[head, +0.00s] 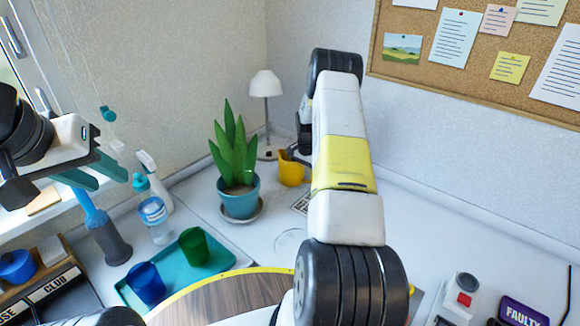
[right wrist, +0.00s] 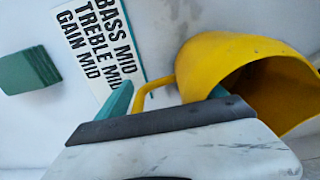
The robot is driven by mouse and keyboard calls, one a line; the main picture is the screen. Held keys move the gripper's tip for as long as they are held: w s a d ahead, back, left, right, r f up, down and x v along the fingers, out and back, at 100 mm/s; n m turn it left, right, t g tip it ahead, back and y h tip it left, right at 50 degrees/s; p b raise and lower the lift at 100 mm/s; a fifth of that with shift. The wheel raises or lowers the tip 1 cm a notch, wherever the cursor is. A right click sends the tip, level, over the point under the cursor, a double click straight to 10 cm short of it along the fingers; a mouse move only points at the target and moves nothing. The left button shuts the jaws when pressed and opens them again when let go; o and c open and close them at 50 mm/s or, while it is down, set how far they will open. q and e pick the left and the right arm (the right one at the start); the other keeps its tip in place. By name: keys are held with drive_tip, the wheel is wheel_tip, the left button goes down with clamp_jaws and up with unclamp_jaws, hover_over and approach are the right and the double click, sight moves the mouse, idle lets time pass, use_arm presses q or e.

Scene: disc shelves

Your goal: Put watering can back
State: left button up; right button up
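The yellow watering can (head: 291,172) stands on the white worktop at the back, beside the potted plant and left of my right arm. In the right wrist view the can (right wrist: 252,75) shows its wide open mouth and a thin curved handle on the left. My right gripper (right wrist: 168,96) has its teal fingers apart, one on each side of the handle; I cannot tell whether they touch it. My right arm hides most of that gripper in the head view.
A plant in a teal pot (head: 240,199) and a white lamp (head: 266,86) stand close to the can. A printed card (right wrist: 108,50) lies near it, with a green block (right wrist: 30,70) beyond. A teal tray (head: 217,262) holds blue and green cups. A red-button box (head: 463,298) stands right.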

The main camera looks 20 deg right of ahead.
wheel_tip(320, 180, up, 12)
drive_tip(key=shift+w+f, duration=0.1)
drive_tip(key=shift+w, duration=0.05)
drive_tip(key=s+a+r+n+t, duration=0.1)
drive_tip(key=s+a+r+n, duration=0.2)
drive_tip(key=r, duration=0.4)
drive_tip(key=s+a+r+t, duration=0.1)
drive_tip(key=s+a+r, duration=0.35)
drive_tip(key=r, duration=0.35)
drive_tip(key=s+a+r+n+t, duration=0.1)
drive_tip(key=s+a+r+n, duration=0.2)
drive_tip(key=r, duration=0.4)
drive_tip(key=s+a+r+n+t, duration=0.1)
drive_tip(key=s+a+r+n, duration=0.1)
drive_tip(key=s, duration=0.5)
drive_tip(key=s+a+r+n+t+y, duration=0.1)
drive_tip(key=s+a+r+n, duration=0.1)
drive_tip(key=s+a, duration=0.3)
drive_tip(key=s+a+r+n+t+y, duration=0.1)
drive_tip(key=s+a, duration=0.3)
drive_tip(key=s, duration=0.7)
drive_tip(key=shift+s+a+r+n, duration=0.15)
drive_tip(key=shift+a+r+n, duration=0.1)
drive_tip(key=shift+r+n, duration=0.5)
